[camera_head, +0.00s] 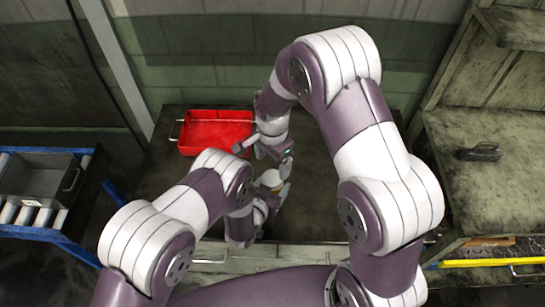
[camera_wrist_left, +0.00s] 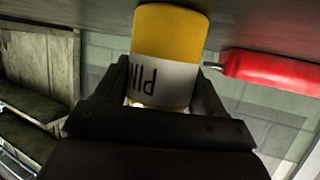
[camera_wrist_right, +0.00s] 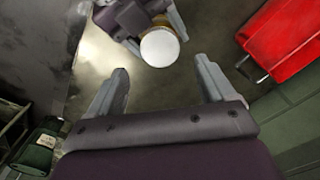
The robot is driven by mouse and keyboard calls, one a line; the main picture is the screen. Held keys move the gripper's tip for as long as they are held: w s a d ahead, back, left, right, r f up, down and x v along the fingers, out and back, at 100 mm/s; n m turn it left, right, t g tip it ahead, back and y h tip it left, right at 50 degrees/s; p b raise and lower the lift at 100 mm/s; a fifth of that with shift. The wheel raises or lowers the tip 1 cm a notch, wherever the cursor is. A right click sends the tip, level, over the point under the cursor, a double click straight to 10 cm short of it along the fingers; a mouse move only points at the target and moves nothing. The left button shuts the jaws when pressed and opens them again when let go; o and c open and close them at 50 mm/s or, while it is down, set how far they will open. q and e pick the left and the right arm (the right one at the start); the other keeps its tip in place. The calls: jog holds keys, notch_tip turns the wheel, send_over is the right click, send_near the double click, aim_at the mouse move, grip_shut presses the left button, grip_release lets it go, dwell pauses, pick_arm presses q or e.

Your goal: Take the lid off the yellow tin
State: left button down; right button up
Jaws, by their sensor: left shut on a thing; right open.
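The yellow tin (camera_wrist_left: 168,32) with a white lettered label stands between the fingers of my left gripper (camera_wrist_left: 168,88), which is shut on its side. Its round white lid (camera_wrist_right: 160,47) shows from above in the right wrist view, and small in the head view (camera_head: 270,178). The lid is on the tin; the left wrist view hides it behind the gripper. My right gripper (camera_wrist_right: 162,78) is open and empty. Its fingers point toward the lid, which lies beyond the fingertips and apart from them. In the head view my arms partly cover both grippers and the tin.
A red tray (camera_head: 214,133) lies on the dark table behind the grippers, close to my right arm; it also shows in the right wrist view (camera_wrist_right: 290,40). A grey bin (camera_head: 38,182) stands on a blue-framed rack at left. A wooden bench (camera_head: 490,190) is at right.

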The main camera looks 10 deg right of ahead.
aim_at(273, 177)
notch_tip(273, 177, down, 7)
jog(key=shift+r, duration=0.1)
jog(key=c, duration=1.1)
jog(key=n, duration=0.3)
jog(key=shift+n, duration=0.4)
jog(key=n, duration=0.6)
jog(key=o, duration=1.2)
jog(key=shift+r, duration=0.15)
